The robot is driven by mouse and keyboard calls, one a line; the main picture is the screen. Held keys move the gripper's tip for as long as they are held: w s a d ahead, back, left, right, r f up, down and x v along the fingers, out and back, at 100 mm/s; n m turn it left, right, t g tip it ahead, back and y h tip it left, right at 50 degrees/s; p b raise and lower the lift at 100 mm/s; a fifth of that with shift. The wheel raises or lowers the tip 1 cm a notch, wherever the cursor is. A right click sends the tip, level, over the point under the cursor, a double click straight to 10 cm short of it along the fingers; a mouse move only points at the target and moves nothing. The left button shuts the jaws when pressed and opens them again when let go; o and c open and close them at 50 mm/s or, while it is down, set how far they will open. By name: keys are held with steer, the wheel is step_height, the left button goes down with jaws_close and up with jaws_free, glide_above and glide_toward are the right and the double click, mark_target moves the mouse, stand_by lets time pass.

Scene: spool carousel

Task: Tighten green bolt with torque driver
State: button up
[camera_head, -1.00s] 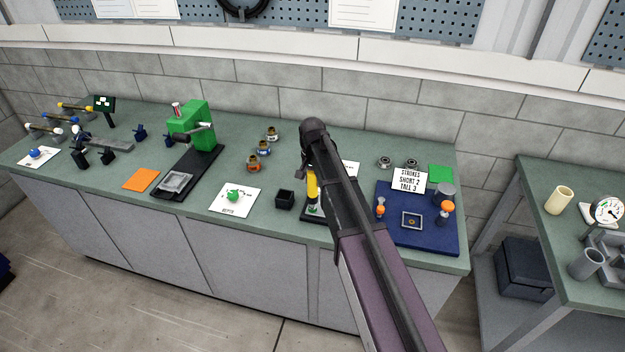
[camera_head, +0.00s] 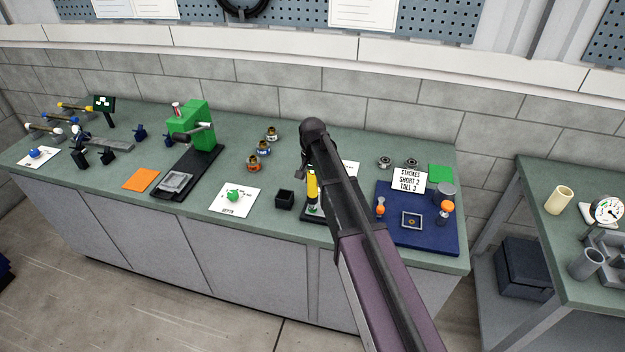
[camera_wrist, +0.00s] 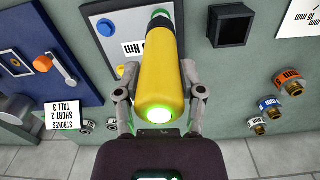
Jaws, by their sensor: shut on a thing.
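The yellow torque driver (camera_wrist: 160,75) is between the two fingers of my gripper (camera_wrist: 157,68) in the wrist view. Its near end glows bright green. A green part shows at its far end, over a grey plate (camera_wrist: 108,45) with a blue dot and an "Nm" label. I cannot tell whether that green part is the bolt or part of the driver. In the head view the driver (camera_head: 312,187) looks upright over a small dark stand (camera_head: 311,217), partly hidden by my arm. Contact between tip and bolt is not visible.
A black open box (camera_head: 285,199) stands close left of the driver. A blue tray (camera_head: 432,240) with orange-topped parts lies to the right, by a strokes sign (camera_head: 409,180). Several banded rings (camera_head: 259,160) stand behind. A green press (camera_head: 190,128) is farther left.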

mark_target(312, 172)
steer(key=shift+r, duration=0.2)
steer(key=shift+r+p, duration=2.3)
steer(key=shift+p, duration=0.2)
